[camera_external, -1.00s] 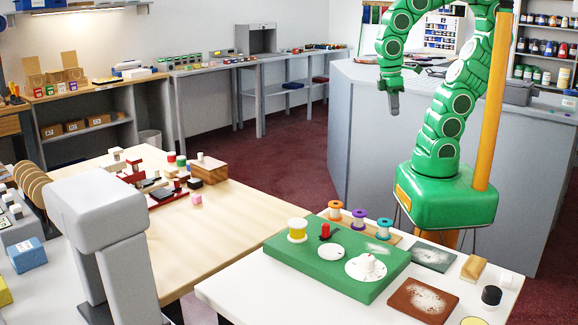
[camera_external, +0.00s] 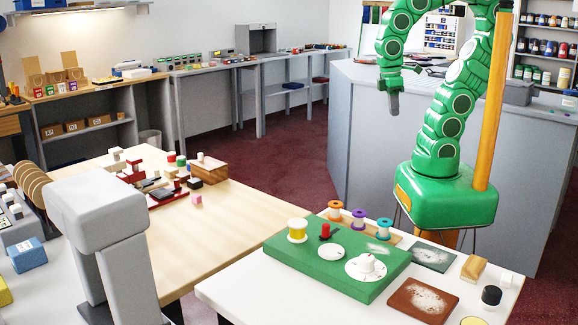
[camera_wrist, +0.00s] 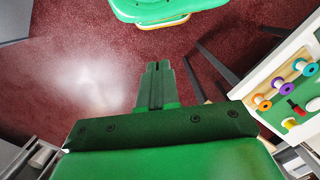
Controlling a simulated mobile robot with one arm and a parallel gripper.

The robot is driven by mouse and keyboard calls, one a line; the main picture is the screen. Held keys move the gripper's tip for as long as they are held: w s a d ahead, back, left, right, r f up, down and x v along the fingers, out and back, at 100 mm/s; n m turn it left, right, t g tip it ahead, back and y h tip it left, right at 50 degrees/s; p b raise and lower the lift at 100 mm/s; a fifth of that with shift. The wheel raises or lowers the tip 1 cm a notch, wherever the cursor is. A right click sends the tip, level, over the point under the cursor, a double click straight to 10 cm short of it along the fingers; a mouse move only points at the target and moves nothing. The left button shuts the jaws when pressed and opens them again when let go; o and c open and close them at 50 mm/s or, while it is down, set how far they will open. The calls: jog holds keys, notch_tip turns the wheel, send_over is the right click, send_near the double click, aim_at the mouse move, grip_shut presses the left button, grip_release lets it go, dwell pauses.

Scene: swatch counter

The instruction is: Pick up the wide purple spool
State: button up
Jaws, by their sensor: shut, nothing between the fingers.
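The purple spool (camera_external: 358,219) stands upright in a row on a wooden strip, between an orange spool (camera_external: 335,209) and a teal spool (camera_external: 384,228), at the back edge of the green board. It also shows at the right of the wrist view as a purple ring (camera_wrist: 282,83). My gripper (camera_external: 393,109) hangs in the air, pointing down, well above and behind the spool, apart from everything. In the wrist view my gripper (camera_wrist: 158,70) has its fingers together, with nothing between them, over the dark red floor.
The green board (camera_external: 340,281) bears a yellow spool (camera_external: 297,229), a red knob and white discs. It lies on a white table (camera_external: 240,291). Dark and brown pads lie to its right. A wooden table (camera_external: 220,235) with small blocks is on the left.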

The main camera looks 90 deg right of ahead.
aim_at(360, 213)
jog(key=o, duration=1.3)
jog(key=shift+c, duration=0.2)
jog(key=w+f+n+h, duration=0.5)
jog(key=w+n+h, duration=0.1)
jog(key=w+n, duration=0.3)
jog(key=w+a+f+n+t+h, duration=0.3)
jog(key=w+a+n+t, duration=0.2)
jog(key=w+a+n, duration=0.3)
jog(key=s+a+f+n+t+y, duration=0.1)
jog(key=a+f+n+t, duration=0.2)
jog(key=a, duration=0.6)
jog(key=s+a+f+n+t+y, duration=0.2)
jog(key=a+f+n+t, duration=0.1)
jog(key=a+n, duration=0.4)
jog(key=s+a+f+n+t+y, duration=0.1)
jog(key=a+f+n+t, duration=0.2)
jog(key=a, duration=0.8)
jog(key=shift+s+a+n+t+y, duration=0.15)
jog(key=shift+s+n+y, duration=0.05)
jog(key=shift+n, duration=0.4)
jog(key=shift+s+a+n+t+y, duration=0.1)
jog(key=shift+s+n+t+y, duration=0.1)
jog(key=shift+n, duration=0.4)
jog(key=shift+x, duration=2.5)
